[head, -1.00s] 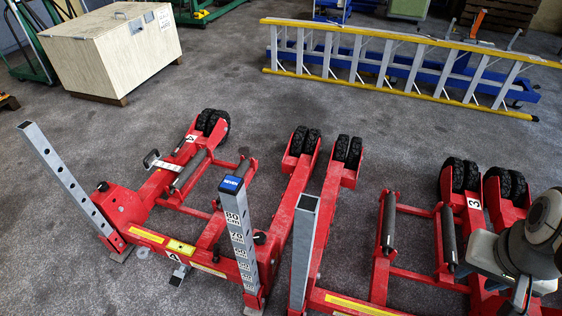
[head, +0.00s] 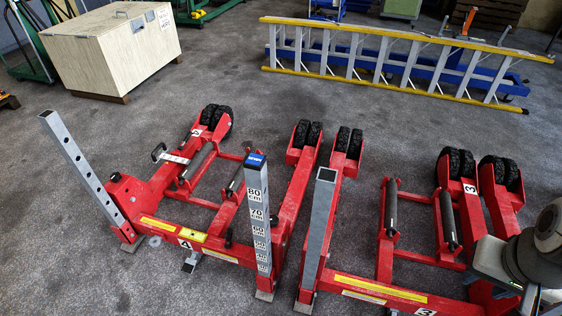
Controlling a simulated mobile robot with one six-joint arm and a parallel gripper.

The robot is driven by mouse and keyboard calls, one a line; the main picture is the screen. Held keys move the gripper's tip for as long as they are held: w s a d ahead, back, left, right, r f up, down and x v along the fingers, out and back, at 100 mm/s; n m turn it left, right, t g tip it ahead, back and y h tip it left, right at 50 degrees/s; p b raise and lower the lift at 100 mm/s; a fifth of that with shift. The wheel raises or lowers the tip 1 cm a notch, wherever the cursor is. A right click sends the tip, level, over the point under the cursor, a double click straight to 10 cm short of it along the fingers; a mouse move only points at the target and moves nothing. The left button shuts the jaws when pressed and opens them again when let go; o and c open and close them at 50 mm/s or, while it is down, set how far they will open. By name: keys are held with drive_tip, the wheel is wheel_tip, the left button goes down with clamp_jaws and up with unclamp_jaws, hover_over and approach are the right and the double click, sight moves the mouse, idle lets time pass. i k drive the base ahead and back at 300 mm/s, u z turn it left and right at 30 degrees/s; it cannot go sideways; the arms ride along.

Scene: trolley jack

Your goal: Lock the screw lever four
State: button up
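The red trolley jack marked 4 (head: 185,244) stands on the floor at the left in the head view. It has a grey post with holes (head: 80,170) at its left end and a grey post with a centimetre scale (head: 257,215) at its right end. A black knob (head: 115,177) sits near the left post, and a lever with a dark handle (head: 159,152) sticks up on the left arm. I cannot tell which is the screw lever. My gripper (head: 524,300) is at the lower right, far from these parts and partly cut off by the frame edge.
A second red jack marked 3 (head: 375,290) stands close to the right, beneath my arm. A wooden crate (head: 115,55) stands at the back left. Grey floor between is clear.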

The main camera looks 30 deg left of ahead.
sight(228, 237)
drive_tip(key=k, duration=1.15)
drive_tip(key=u, duration=1.5)
drive_tip(key=i, duration=1)
drive_tip(key=k, duration=1.25)
drive_tip(key=u, duration=0.55)
drive_tip(key=i, duration=1)
drive_tip(key=u, duration=0.2)
